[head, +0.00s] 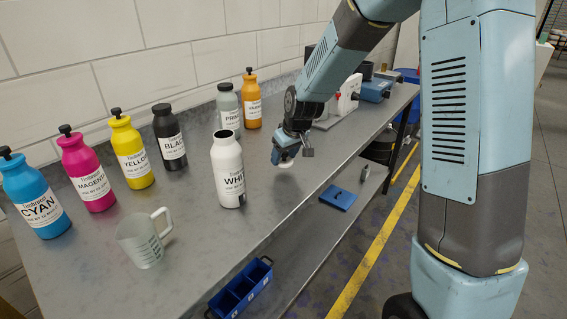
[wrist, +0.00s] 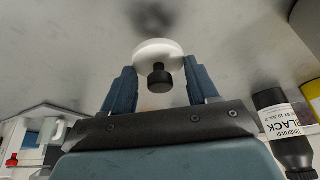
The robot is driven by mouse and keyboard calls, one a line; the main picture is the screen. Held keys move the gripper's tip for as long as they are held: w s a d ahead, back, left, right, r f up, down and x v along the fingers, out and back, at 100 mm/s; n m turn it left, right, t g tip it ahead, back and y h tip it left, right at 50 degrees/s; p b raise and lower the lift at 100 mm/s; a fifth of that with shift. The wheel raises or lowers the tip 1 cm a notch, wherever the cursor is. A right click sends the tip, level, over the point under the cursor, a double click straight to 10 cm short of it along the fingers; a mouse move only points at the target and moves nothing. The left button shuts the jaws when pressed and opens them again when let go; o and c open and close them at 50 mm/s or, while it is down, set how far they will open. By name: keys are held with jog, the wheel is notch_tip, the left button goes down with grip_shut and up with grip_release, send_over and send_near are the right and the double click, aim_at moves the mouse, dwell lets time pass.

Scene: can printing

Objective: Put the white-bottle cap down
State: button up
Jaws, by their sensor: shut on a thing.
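My gripper (head: 284,155) is shut on the white-bottle cap (head: 284,164), to the right of the white bottle and over the bench near its front edge. In the wrist view, the cap (wrist: 158,52) is a white disc with a black knob, between the two fingers of my gripper (wrist: 160,82). A dark shadow on the grey surface shows apart from the cap, so it seems held above the bench. The white bottle (head: 229,168) stands upright with its mouth open.
Cyan (head: 35,195), magenta (head: 87,172), yellow (head: 130,152) and black (head: 169,138) bottles stand along the wall on the bench (head: 190,255). A clear jug (head: 142,240) stands in front. Grey (head: 228,108) and orange (head: 251,102) bottles stand behind. Blue bins (head: 240,288) sit lower.

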aim_at(287, 157)
jog(key=shift+f, duration=1.5)
jog(key=o, duration=1)
jog(key=v, duration=1.2)
jog(key=s+d+r+m+t+h, duration=0.1)
jog(key=s+d+r+m+h, duration=0.15)
jog(key=s+d+r, duration=0.85)
jog(key=s+d+r+m, duration=0.1)
jog(key=s+d+m, duration=0.1)
jog(key=s, duration=0.6)
jog(key=s+d+r+m+t, duration=0.1)
jog(key=s+d, duration=0.3)
jog(key=s, duration=0.4)
jog(key=shift+s+d+m, duration=0.15)
jog(key=shift+m, duration=0.6)
